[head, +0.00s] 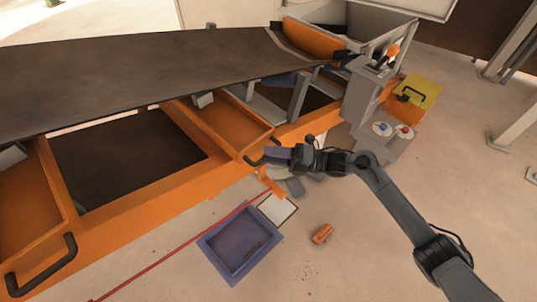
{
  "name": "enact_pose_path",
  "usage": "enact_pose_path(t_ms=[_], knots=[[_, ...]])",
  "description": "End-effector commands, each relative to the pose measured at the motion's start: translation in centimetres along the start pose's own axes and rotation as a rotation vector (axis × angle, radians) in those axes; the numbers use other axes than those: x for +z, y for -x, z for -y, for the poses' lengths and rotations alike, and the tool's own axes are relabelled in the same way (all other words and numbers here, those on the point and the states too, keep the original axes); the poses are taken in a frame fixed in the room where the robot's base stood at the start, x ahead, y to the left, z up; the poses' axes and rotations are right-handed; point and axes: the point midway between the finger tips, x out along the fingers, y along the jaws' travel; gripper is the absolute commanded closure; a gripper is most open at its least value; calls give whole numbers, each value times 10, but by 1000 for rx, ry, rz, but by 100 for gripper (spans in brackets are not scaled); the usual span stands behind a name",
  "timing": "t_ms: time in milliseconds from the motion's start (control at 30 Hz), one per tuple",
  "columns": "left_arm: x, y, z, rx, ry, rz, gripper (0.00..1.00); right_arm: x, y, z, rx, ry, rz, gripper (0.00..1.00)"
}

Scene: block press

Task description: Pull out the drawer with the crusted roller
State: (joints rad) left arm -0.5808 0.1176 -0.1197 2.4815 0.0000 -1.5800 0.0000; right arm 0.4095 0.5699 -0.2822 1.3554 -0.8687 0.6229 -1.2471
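An orange drawer (228,126) sits in the orange frame under the conveyor belt, with a dark bar handle (252,162) on its front. A second orange drawer (40,185) is at the far left, with a dark handle (42,268). Grey parts show at the rear of both drawers, partly under the belt; I cannot tell which is the crusted roller. My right gripper (276,154) is at the right end of the middle drawer's handle. Its fingers are too small to tell whether they are open or hold the handle. My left gripper is not in view.
The dark conveyor belt (150,70) runs above the drawers. A blue-purple tray (236,240) and a small orange object (322,234) lie on the floor. A control box (383,130) and a yellow-lidded box (417,92) stand at right.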

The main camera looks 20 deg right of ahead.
Motion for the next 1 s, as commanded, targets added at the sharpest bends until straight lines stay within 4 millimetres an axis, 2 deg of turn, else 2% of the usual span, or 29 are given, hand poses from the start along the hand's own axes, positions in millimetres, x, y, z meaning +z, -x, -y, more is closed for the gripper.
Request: enact_pose_path(t_ms=[200, 467, 500, 733, 1000], knots=[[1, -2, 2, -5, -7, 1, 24, 0, -12, 0, 0, 0, -1, 61], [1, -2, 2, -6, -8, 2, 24, 0, -13, 0, -1, 0, -1, 61], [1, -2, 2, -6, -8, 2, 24, 0, -13, 0, -1, 0, -1, 63], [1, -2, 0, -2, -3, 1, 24, 0, -13, 0, 0, 0, -1, 98], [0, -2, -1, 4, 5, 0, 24, 0, -13, 0, 0, 0, -1, 100]])
